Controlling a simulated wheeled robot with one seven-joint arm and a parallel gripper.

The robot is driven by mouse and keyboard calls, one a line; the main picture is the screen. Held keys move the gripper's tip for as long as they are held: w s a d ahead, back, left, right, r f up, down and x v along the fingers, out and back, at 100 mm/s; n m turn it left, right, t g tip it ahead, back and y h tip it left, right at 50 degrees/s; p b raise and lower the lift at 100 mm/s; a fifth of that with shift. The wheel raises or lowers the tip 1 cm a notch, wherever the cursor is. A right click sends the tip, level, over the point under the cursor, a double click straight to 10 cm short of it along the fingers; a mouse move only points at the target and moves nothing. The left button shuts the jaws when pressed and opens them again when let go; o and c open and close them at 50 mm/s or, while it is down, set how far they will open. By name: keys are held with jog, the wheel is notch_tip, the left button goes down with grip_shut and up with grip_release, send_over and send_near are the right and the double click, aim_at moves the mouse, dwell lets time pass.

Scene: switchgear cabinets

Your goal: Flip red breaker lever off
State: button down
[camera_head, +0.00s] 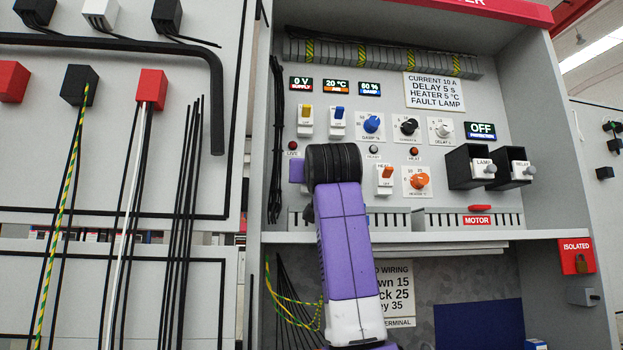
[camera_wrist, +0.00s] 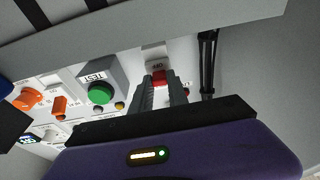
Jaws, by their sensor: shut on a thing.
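In the wrist view, the red breaker lever (camera_wrist: 158,77) sits on a white breaker body whose small upside-down lettering appears to read OFF. My gripper (camera_wrist: 161,84) has its two dark fingers close together with their tips at the sides of the red lever, shut on it. The fingers cover the lever's lower part. In the head view, my purple and black arm hides the red breaker and my fingertips.
A green TEST button (camera_wrist: 99,93) stands out just left of my fingers in the wrist view, with a red lamp (camera_wrist: 184,92) close on the right. The head view shows an orange knob (camera_head: 419,180), a blue knob (camera_head: 371,124) and a shelf edge (camera_head: 460,236).

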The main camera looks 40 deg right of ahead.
dwell(0.4)
jog(key=c, duration=1.3)
grip_release()
jog(key=b+v, duration=0.2)
jog(key=v, duration=0.5)
jog(key=shift+s+a+f+b, duration=0.1)
jog(key=shift+s+a+b, duration=0.15)
jog(key=shift+s+b, duration=0.15)
